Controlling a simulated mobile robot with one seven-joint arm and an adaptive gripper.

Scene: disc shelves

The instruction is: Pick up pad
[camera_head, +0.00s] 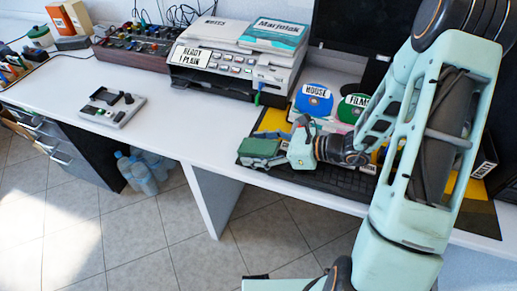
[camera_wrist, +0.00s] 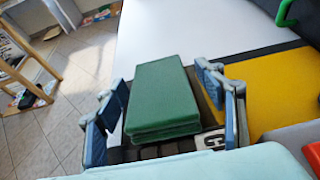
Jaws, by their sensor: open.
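The pad looks to be the green, book-like block (camera_wrist: 163,92) in the wrist view. It looks thick, with a seam along its near edge, and I cannot tell if it is one piece or two stacked. In the head view the green block (camera_head: 259,146) lies at the table's front edge, by a dark keyboard. My gripper (camera_wrist: 167,112) is open, with its blue-grey fingers on the left and right of the pad, apart from it. In the head view my gripper (camera_head: 284,148) reaches the pad from the right and hides part of it.
A yellow mat (camera_wrist: 272,90) lies right of the pad. Behind are discs labelled HOUSE (camera_head: 314,99) and FILMS (camera_head: 352,107), and a printer (camera_head: 237,60). A grey device (camera_head: 112,107) sits at left. White table (camera_head: 190,120) between them is clear.

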